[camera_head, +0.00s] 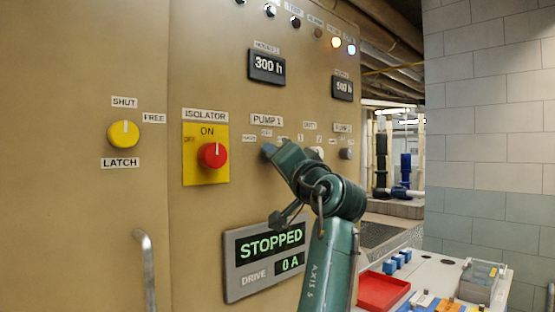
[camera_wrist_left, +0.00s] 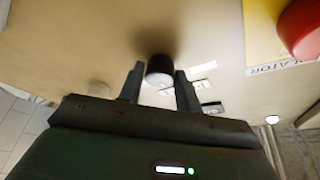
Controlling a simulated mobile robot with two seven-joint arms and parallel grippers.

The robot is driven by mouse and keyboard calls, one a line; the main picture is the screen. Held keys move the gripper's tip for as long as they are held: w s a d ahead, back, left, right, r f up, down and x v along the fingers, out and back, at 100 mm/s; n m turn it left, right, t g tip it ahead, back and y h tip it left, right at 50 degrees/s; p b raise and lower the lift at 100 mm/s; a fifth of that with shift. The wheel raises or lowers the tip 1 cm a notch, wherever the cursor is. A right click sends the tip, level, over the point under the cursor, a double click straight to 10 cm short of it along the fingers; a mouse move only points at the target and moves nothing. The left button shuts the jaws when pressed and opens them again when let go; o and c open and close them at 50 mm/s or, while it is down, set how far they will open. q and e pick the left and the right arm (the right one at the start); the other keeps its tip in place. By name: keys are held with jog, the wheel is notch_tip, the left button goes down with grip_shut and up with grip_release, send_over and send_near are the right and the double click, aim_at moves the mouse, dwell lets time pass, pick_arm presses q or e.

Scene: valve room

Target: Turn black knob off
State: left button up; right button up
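The black knob (camera_wrist_left: 160,69) is on the tan panel (camera_head: 215,220), between the two fingers of my left gripper (camera_wrist_left: 159,80) in the left wrist view. The fingers stand apart, one close on each side of it. I cannot tell whether they touch it. In the head view my left gripper (camera_head: 270,151) is at the panel below the PUMP 1 label (camera_head: 266,120), and it largely hides the knob there. The display (camera_head: 265,256) reads STOPPED and 0 A. My right gripper is not in view.
A red isolator knob (camera_head: 212,155) on a yellow plate is left of my gripper. A yellow knob (camera_head: 124,134) is farther left. A red tray (camera_head: 382,291) lies on the bench at lower right.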

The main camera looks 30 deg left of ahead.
pick_arm(q)
jog(key=o, duration=0.4)
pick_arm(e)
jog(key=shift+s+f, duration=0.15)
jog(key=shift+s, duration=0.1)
pick_arm(q)
jog(key=shift+d, duration=0.1)
jog(key=b+v, duration=0.4)
jog(key=v, duration=0.9)
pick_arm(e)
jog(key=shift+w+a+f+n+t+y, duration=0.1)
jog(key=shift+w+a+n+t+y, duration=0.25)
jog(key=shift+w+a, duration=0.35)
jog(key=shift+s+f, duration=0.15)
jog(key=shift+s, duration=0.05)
